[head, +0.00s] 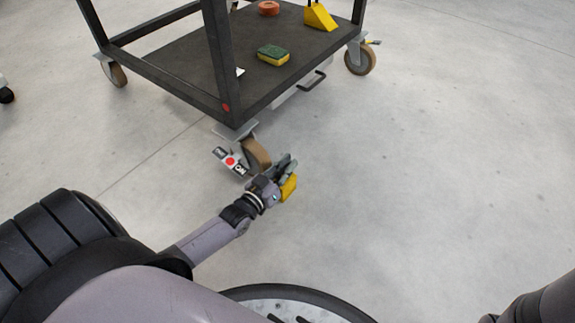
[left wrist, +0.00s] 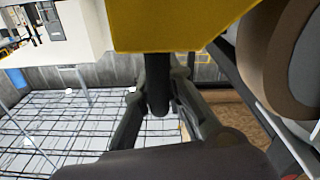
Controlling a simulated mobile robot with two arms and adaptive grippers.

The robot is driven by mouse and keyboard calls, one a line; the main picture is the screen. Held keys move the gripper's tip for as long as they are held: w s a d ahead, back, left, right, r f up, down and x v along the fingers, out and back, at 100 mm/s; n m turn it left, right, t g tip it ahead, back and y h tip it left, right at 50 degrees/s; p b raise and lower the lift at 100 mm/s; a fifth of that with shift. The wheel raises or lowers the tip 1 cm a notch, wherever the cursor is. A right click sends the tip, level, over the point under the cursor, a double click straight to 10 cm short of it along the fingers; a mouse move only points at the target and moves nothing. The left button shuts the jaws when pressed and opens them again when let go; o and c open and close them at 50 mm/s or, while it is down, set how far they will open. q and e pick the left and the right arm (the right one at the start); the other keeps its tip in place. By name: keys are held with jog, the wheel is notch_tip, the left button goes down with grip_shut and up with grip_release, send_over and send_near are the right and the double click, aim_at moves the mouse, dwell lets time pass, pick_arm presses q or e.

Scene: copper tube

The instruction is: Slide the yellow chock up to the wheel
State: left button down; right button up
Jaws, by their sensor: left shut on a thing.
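The yellow chock (head: 289,189) is low by the cart's near corner, just right of and nearer than the wheel (head: 257,154). The wheel is a brown-treaded caster with a grey bracket. My left gripper (head: 285,173) is shut on the chock and partly covers it and the wheel's lower part. In the left wrist view the chock (left wrist: 175,25) fills the top, in the dark fingers (left wrist: 158,88), and the wheel (left wrist: 270,65) is at the right. I cannot tell whether chock and wheel touch. My right gripper is out of view.
The dark cart shelf (head: 180,60) carries a green and yellow sponge (head: 273,55), an orange roll (head: 268,8) and another yellow chock (head: 320,17). The floor to the right is clear.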

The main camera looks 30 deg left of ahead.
pick_arm(q)
jog(key=c, duration=1.6)
grip_release()
jog(key=s, duration=1.2)
jog(key=shift+a, duration=0.45)
